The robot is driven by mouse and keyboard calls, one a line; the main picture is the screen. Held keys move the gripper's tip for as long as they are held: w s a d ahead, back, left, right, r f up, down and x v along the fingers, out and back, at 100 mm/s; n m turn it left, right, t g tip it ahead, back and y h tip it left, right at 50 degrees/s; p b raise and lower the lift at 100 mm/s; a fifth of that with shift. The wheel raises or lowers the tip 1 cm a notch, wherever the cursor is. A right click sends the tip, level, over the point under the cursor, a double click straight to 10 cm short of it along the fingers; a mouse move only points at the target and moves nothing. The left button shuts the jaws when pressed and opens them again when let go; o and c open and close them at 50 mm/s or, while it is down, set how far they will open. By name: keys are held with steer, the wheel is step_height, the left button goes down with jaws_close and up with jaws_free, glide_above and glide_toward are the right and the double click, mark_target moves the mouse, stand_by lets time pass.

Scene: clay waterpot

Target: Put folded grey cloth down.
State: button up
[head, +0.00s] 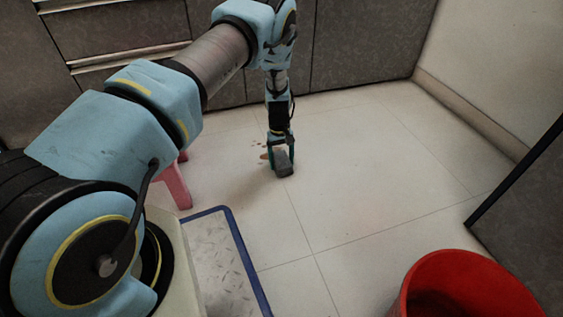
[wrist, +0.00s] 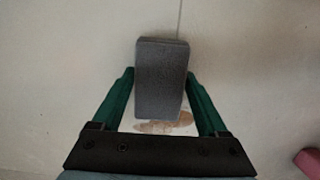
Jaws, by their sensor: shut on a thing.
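The folded grey cloth (wrist: 161,75) is a dark grey, block-like bundle between the two green fingers of my gripper (wrist: 160,82) in the wrist view. My gripper is shut on it. In the head view my arm hangs down, with the gripper (head: 281,158) and the cloth (head: 285,166) low over the pale tiled floor. I cannot tell whether the cloth touches the floor.
Brown stains (wrist: 157,127) mark the floor beside the cloth. A pink stool (head: 176,187) stands left of the gripper. A red bucket (head: 462,287) is at the lower right. Grey cabinets (head: 360,45) line the back. Floor right of the gripper is clear.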

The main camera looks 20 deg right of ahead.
mark_target(280, 156)
steer(key=shift+f, duration=0.1)
steer(key=shift+f, duration=0.15)
steer(key=o, duration=1.1)
steer(key=r+p, duration=0.1)
steer(key=r, duration=0.3)
steer(key=w+r+p, duration=0.1)
steer(key=r+p, duration=0.1)
steer(key=r, duration=0.2)
steer(key=r+p, duration=0.2)
steer(key=r, duration=0.2)
steer(key=shift+w+r, duration=0.25)
steer(key=shift+w, duration=0.15)
steer(key=w+a+r+t, duration=0.1)
steer(key=w+a+r, duration=0.1)
steer(key=a+r, duration=1.9)
steer(key=s+a+r, duration=0.3)
steer(key=s+a, duration=0.2)
steer(key=s+a+r+t, duration=0.1)
steer(key=s+a+r, duration=0.2)
steer(key=s+a, duration=0.1)
steer(key=s+a+r+t, duration=0.1)
steer(key=s+a+r, duration=0.2)
steer(key=s+a, duration=0.2)
steer(key=shift+s+a+r, duration=0.1)
steer(key=shift+s+a, duration=0.1)
steer(key=shift+a, duration=0.25)
steer(key=shift+s+a+r, duration=0.1)
steer(key=shift+s+a, duration=0.05)
steer(key=shift+a, duration=0.25)
